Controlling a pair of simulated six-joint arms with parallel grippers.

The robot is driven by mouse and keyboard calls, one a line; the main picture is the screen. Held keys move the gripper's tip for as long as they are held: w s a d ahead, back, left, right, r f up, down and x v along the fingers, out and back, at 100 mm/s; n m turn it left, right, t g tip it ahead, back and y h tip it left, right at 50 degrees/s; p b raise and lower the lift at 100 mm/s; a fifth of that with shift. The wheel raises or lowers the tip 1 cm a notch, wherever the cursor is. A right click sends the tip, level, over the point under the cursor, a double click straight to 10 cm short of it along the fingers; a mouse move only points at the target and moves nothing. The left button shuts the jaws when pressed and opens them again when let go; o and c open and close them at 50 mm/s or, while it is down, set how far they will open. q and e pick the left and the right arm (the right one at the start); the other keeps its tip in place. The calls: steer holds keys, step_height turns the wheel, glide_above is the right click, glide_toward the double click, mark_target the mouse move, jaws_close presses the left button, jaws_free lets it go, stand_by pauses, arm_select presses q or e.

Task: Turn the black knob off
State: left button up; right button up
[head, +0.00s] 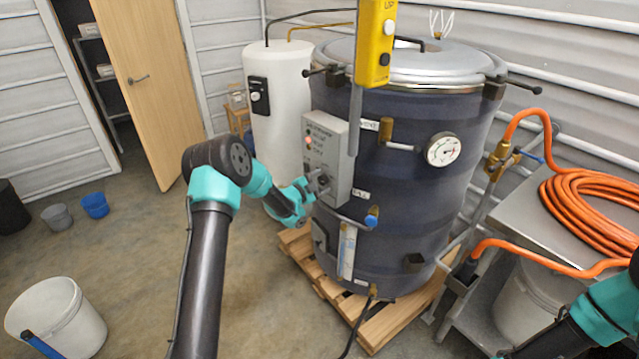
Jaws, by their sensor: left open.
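The grey control box (327,158) is fixed to the front left of the large dark tank (420,195). A red light shows on its upper left. The black knob (323,180) is low on the box, small and partly covered by my gripper. My left gripper (316,186) is at the knob with its jaws open. I cannot tell whether the fingers touch the knob. The knob's pointer setting is too small to read. Of my right arm only a part shows at the lower right edge; its gripper is out of view.
A yellow pendant (374,45) hangs in front of the tank, above and right of the box. A blue-handled valve (371,219) sticks out below the box. The tank stands on a wooden pallet (375,328). An orange hose (600,215) lies on the right bench.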

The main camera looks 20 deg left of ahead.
arm_select(q)
steer(key=shift+c, duration=0.4)
steer(key=c, duration=0.8)
steer(key=shift+c, duration=0.2)
